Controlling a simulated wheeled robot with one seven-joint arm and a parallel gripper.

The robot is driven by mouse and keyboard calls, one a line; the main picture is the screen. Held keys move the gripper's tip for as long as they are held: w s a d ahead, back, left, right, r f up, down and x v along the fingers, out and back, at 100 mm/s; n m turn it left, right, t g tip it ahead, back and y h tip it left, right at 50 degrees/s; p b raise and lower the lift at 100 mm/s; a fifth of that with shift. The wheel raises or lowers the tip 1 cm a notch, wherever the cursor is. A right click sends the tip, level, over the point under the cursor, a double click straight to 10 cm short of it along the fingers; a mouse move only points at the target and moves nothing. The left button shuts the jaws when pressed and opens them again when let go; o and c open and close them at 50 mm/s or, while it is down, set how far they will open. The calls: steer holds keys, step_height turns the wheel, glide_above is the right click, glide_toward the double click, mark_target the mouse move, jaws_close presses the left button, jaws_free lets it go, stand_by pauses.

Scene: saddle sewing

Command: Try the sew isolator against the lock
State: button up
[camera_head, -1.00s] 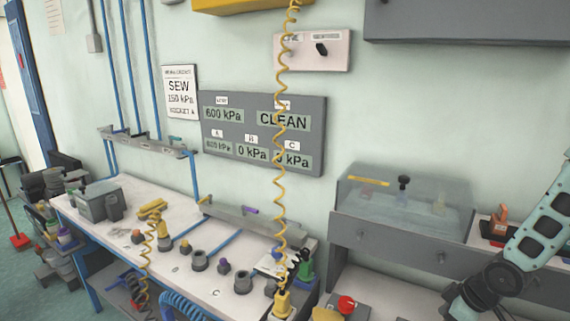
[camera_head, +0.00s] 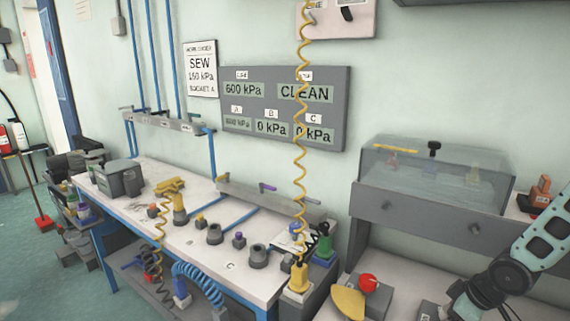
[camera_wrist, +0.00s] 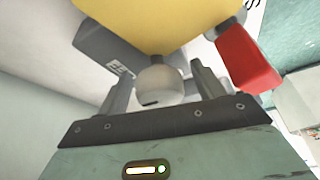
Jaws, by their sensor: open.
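A pale panel (camera_head: 328,17) with a black switch handle (camera_head: 347,13) is on the wall, cut by the top edge of the head view. Its label is too cut off to read, so I cannot confirm it is the sew isolator. I cannot pick out a lock on it. My gripper (camera_wrist: 168,88) shows in the wrist view with its two fingers apart. A rounded pale grey knob-like shape (camera_wrist: 160,84) appears between or beyond them; contact cannot be told. A large yellow shape (camera_wrist: 160,20) and a red block (camera_wrist: 242,60) are close ahead. My gripper is outside the head view.
A grey board (camera_head: 285,108) reads 600 kPa and CLEAN. A coiled yellow hose (camera_head: 301,130) hangs before it. The workbench (camera_head: 150,180) holds several fittings.

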steer(key=c, duration=1.1)
steer(key=shift+m+t+h+b, duration=0.3)
steer(key=shift+m+h+b, duration=0.3)
steer(key=shift+m+b, duration=1)
stand_by(0.5)
steer(key=o, duration=1)
steer(key=shift+o, duration=0.2)
